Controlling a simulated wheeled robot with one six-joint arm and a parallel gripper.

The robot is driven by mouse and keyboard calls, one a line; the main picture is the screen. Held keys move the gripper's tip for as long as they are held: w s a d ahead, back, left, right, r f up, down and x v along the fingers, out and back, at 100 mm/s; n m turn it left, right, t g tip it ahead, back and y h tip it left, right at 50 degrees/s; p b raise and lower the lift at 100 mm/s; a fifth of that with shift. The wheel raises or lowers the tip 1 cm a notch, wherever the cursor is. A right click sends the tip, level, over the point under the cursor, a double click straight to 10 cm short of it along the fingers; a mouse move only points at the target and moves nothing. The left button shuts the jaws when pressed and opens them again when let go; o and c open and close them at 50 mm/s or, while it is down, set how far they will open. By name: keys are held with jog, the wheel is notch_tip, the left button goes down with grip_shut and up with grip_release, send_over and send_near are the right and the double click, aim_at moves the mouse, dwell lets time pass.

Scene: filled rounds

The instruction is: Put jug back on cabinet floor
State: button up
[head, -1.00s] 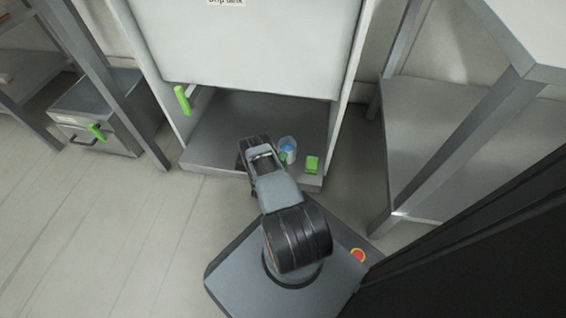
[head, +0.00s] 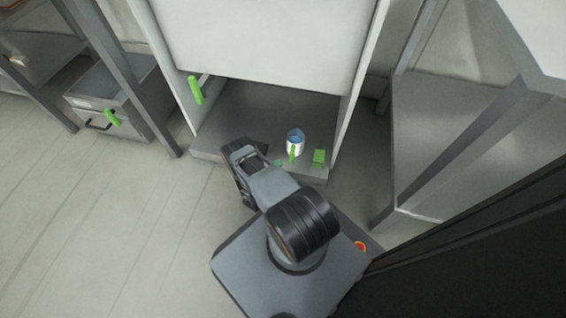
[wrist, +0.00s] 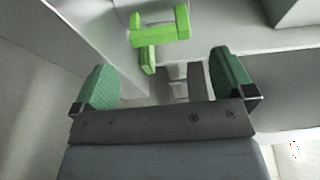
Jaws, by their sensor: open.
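The jug (head: 295,145), pale with blue inside and a green handle, stands upright on the grey cabinet floor (head: 225,135), near its front edge. My gripper (head: 275,164) is just left of the jug and nearer to me, apart from it. In the head view my arm hides most of it. In the wrist view its two green-padded fingers (wrist: 165,83) are spread with nothing between them. A bright green bracket shape (wrist: 160,33) shows beyond the fingers; I cannot tell for sure whether it is the jug's handle.
Grey shelving stands at right, a drawer unit (head: 110,105) at left.

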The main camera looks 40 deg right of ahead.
jog(key=w+a+r+m+g+y, duration=0.25)
jog(key=r+m+g, duration=0.25)
jog(key=r+m, duration=0.65)
jog(key=w+a+r+m+g+y, duration=0.1)
jog(key=w+r+m+g+y, duration=0.2)
jog(key=r+m, duration=0.85)
jog(key=s+a+r+m+t+y, duration=0.2)
jog(key=s+a+r+m+y, duration=0.2)
jog(key=r, duration=0.4)
jog(key=s+a+r+m+t+y, duration=0.2)
jog(key=s+a+r+m+y, duration=0.2)
jog(key=a+r+m, duration=0.2)
jog(key=s+a+r+m+t+y, duration=0.3)
jog(key=s+a+r+m+y, duration=0.1)
jog(key=a+r, duration=0.4)
jog(key=shift+s+a+r+m, duration=0.15)
jog(key=shift+a+r+m, duration=0.2)
jog(key=shift+r+m, duration=0.65)
jog(key=shift+r+n, duration=0.3)
jog(key=shift+r, duration=0.05)
